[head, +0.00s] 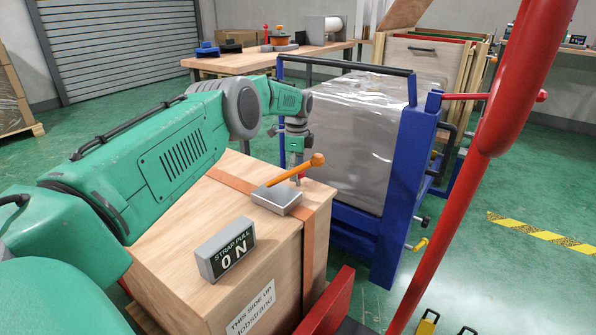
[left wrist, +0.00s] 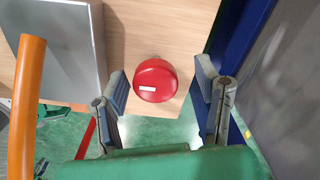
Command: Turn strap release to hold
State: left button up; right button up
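A wooden crate (head: 180,255) carries an orange strap, a grey metal block (head: 277,200) and a lever with an orange handle (head: 290,172). A grey sign (head: 226,250) on the crate reads "STRAP PULL ON". My left gripper (head: 297,172) points down near the crate's far corner, just beyond the handle, which partly hides its fingers. In the left wrist view, its fingers are apart, with a round red knob (left wrist: 155,80) lying between them in the picture; I see no contact. The orange handle (left wrist: 26,100) and grey block (left wrist: 60,45) are at the left there. My right gripper is out of view.
A blue frame (head: 395,200) with a wrapped grey load (head: 340,135) stands close behind the crate. A red tubular bar (head: 480,170) crosses the right side. A workbench (head: 240,63) stands at the back.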

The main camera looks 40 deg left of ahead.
pick_arm(q)
notch_tip(320, 180, up, 12)
dwell(0.6)
jog(key=shift+w+f, duration=0.1)
